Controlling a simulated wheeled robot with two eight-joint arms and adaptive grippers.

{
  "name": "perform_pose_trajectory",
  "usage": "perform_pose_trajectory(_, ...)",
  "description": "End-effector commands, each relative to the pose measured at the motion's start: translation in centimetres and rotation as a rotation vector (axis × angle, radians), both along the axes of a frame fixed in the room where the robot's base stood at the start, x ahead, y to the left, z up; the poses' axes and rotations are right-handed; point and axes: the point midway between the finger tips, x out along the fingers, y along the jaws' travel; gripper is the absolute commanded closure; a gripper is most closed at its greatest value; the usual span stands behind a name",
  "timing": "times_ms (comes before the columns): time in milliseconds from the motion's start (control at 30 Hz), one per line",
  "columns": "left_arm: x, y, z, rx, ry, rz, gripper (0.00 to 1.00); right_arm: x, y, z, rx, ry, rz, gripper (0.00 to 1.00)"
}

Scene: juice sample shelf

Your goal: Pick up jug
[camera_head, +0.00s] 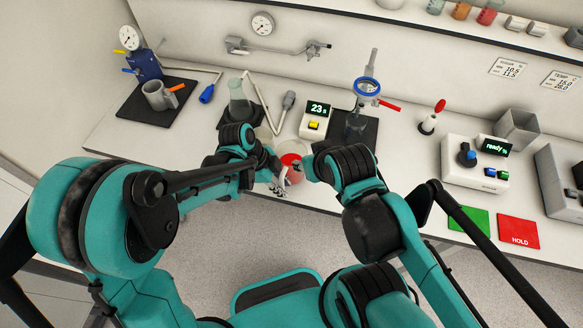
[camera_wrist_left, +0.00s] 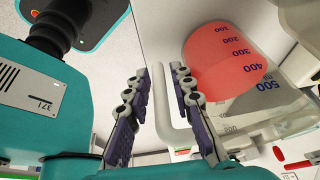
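The jug, clear with blue volume marks and red liquid, shows large in the left wrist view (camera_wrist_left: 235,75). In the head view the jug (camera_head: 291,163) is partly hidden between my two arms near the bench's front edge. My left gripper (camera_wrist_left: 155,110) is open, with its two dark padded fingers apart. The jug's pale handle shows in the gap between them, closer to the right finger; I cannot tell whether they touch. In the head view my left gripper (camera_head: 279,183) is beside the jug. My right gripper's fingers are hidden behind its wrist, close to the jug's right side.
A stand with a blue ring (camera_head: 366,87) and a timer reading 23 (camera_head: 316,121) are behind the jug. A flask (camera_head: 239,98) stands behind my left wrist. A green pad (camera_head: 468,221) and red HOLD pad (camera_head: 518,231) lie at right.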

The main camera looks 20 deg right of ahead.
Motion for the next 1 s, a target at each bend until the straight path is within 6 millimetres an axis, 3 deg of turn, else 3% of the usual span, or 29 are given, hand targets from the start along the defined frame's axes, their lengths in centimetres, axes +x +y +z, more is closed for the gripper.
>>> perform_pose_trajectory(233, -0.1, -0.1, -0.3, 0.000, 0.000, 0.001, 0.77, 0.0, 0.0, 0.0, 0.000, 0.000, 0.000, 0.60)
perform_pose_trajectory(267, -0.1, -0.1, -0.3, 0.000, 0.000, 0.001, 0.80, 0.0, 0.0, 0.0, 0.000, 0.000, 0.000, 0.60)
perform_pose_trajectory(333, -0.1, -0.1, -0.3, 0.000, 0.000, 0.001, 0.98, 0.0, 0.0, 0.0, 0.000, 0.000, 0.000, 0.60)
perform_pose_trajectory(367, -0.1, -0.1, -0.3, 0.000, 0.000, 0.001, 1.00, 0.0, 0.0, 0.0, 0.000, 0.000, 0.000, 0.60)
perform_pose_trajectory(733, 0.0, -0.1, -0.1, 0.000, 0.000, 0.001, 1.00, 0.0, 0.0, 0.0, 0.000, 0.000, 0.000, 0.60)
perform_pose_trajectory(867, 0.0, -0.1, 1.1, -0.001, 0.000, 0.001, 1.00, 0.0, 0.0, 0.4, 0.000, 0.000, 0.000, 0.60)
perform_pose_trajectory(1000, -0.1, -0.1, 3.9, -0.001, 0.000, 0.001, 1.00, 0.0, 0.0, 1.3, 0.000, 0.000, 0.000, 0.60)
